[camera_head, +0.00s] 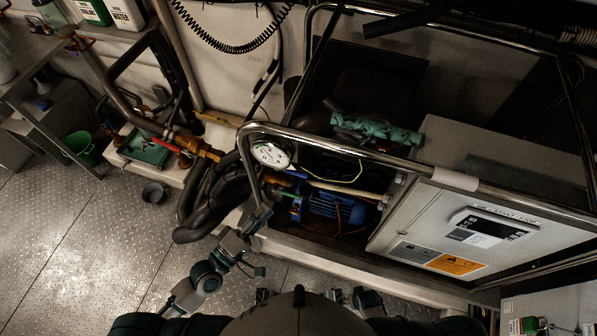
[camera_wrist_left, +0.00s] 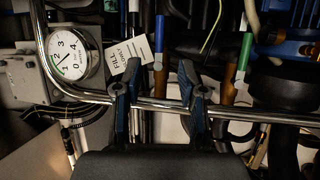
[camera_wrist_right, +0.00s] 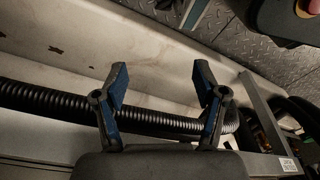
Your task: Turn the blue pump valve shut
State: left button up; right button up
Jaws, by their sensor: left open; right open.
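A blue valve handle (camera_wrist_left: 159,36) on a brass-coloured stem shows in the left wrist view, beyond the chrome rail and just past the fingertips. In the head view, a small blue part (camera_head: 297,207) sits beside the blue pump motor (camera_head: 337,206); I cannot tell whether it is the same handle. My left gripper (camera_wrist_left: 160,76) is open, its fingers at the chrome rail (camera_wrist_left: 230,113). My right gripper (camera_wrist_right: 162,80) is open and empty, above a pale ledge and a black corrugated hose.
A green-handled valve (camera_wrist_left: 245,50) is right of the blue one. The rail crosses in front of the pump. A control box (camera_head: 470,235) stands at right. Open metal floor (camera_head: 70,240) lies left.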

aim_at(296, 172)
pick_arm(q)
jog(key=x, duration=0.4)
jog(key=p+x, duration=0.1)
jog(key=x, duration=0.3)
jog(key=p+x, duration=0.1)
jog(key=x, duration=0.4)
jog(key=shift+w+a, duration=0.3)
jog(key=shift+a, duration=0.15)
jog(key=shift+w+d, duration=0.25)
jog(key=shift+d, duration=0.4)
jog(key=shift+a, duration=0.4)
grip_shut()
pick_arm(e)
jog(key=s+f, duration=0.4)
jog(key=s, duration=0.1)
jog(key=shift+f, duration=0.35)
jog(key=shift+d, duration=0.15)
